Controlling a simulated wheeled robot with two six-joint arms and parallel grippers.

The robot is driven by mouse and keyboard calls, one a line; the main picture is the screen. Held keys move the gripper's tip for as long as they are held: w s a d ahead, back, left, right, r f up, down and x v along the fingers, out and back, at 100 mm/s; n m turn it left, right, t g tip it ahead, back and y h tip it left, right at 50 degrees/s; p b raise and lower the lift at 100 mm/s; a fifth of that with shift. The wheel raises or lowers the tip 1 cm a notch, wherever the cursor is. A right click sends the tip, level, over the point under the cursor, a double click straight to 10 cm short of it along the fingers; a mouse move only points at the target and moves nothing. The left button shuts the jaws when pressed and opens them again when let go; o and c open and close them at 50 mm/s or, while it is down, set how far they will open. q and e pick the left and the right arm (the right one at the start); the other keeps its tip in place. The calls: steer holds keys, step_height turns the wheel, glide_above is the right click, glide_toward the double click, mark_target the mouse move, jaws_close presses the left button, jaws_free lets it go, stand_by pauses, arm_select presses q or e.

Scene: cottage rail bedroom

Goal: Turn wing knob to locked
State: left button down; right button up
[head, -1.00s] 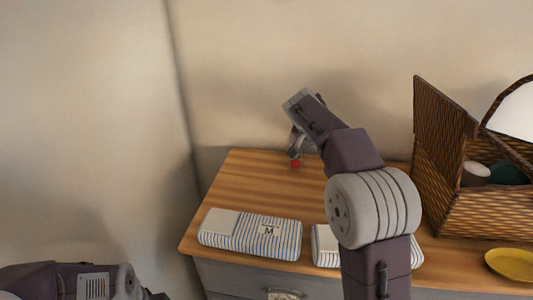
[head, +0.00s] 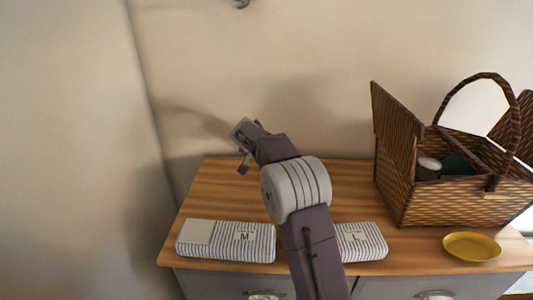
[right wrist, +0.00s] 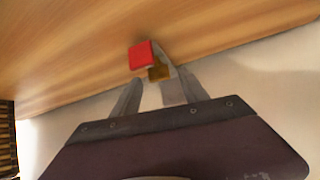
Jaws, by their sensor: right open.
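My right gripper (head: 244,163) is above the back left part of the wooden chest top, close to the wall. In the right wrist view its two grey fingers (right wrist: 155,88) are apart, so it is open. A small red block (right wrist: 140,55) and a small brass-coloured piece (right wrist: 158,73) show close together by the fingertips, in front of the wood. I cannot tell whether either one is the wing knob, or whether a finger touches them. The red block is not visible in the head view. My left gripper is not in view.
Striped packs marked M (head: 228,241) and L (head: 360,241) lie along the front of the chest top (head: 190,195). An open wicker basket (head: 450,200) and a yellow dish (head: 472,246) stand at the right. A small metal fitting (head: 240,3) is at the top edge.

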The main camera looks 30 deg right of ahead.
steer(key=shift+w+d+f, duration=0.15)
steer(key=shift+d+f, duration=0.05)
steer(key=shift+f, duration=0.05)
jaws_close()
steer(key=shift+n+t+b, duration=0.3)
steer(key=shift+n, duration=0.2)
steer(key=shift+s+d+r+n+t+y+p, duration=0.1)
steer(key=shift+s+r+n+t+y+p, duration=0.1)
steer(key=shift+n+t+y+p, duration=0.4)
steer(key=shift+f+n+y, duration=0.15)
steer(key=shift+n+y, duration=0.25)
steer(key=shift+w, duration=0.1)
jaws_free()
